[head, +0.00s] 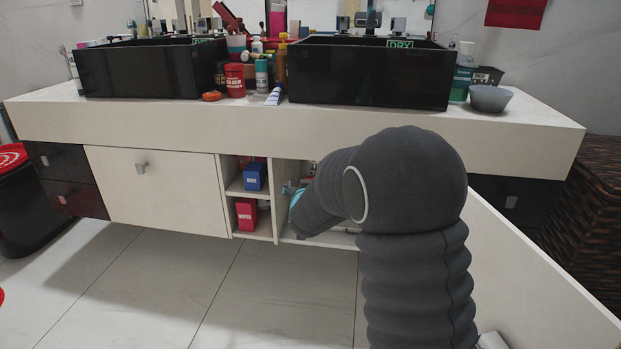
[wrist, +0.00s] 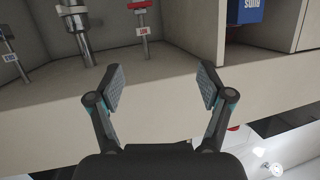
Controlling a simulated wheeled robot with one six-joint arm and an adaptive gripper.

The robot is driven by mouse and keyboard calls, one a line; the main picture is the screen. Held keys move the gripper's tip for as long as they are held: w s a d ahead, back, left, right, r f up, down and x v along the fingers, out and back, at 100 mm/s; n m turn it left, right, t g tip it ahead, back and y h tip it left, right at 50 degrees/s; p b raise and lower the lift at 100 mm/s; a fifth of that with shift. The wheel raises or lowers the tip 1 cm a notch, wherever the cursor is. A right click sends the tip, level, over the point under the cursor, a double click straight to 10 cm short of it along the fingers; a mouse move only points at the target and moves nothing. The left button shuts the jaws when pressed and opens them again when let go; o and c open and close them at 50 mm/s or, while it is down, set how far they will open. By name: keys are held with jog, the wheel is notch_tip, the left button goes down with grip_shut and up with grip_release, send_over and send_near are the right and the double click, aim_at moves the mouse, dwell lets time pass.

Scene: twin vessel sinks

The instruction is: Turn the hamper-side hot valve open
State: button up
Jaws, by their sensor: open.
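The red-handled valve (wrist: 138,5) stands in the open cabinet in the wrist view, with a white and red tag (wrist: 143,30) on its stem. Its handle is partly cut off by the top edge, and how far it is turned cannot be told. My gripper (wrist: 160,85) is open and empty, its fingertips apart from the valve and below it in the picture. In the head view my gripper (head: 298,208) is at the cabinet opening, mostly hidden by my arm. The wicker hamper (head: 590,220) stands at the far right of the head view.
A chrome pipe (wrist: 77,25) and a blue-tagged valve (wrist: 8,55) stand left of the red-handled valve. Shelves with a blue box (head: 255,176) and a red box (head: 246,213) adjoin the opening. The opened door (head: 540,280) extends along the right.

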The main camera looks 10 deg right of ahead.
jog(key=w+d+f+m+t+h+p, duration=0.1)
jog(key=w+f+t+h, duration=0.1)
jog(key=w+f+h, duration=0.5)
jog(key=w+d+y, duration=0.1)
jog(key=w, duration=0.3)
jog(key=w+d+f+y, duration=0.1)
jog(key=w, duration=0.3)
jog(key=w+d, duration=0.2)
jog(key=w, duration=0.1)
jog(key=shift+w+d+f+y, duration=0.1)
jog(key=shift+w+f+y, duration=0.25)
jog(key=shift+w+y, duration=0.05)
jog(key=c, duration=1.2)
jog(key=shift+o, duration=0.2)
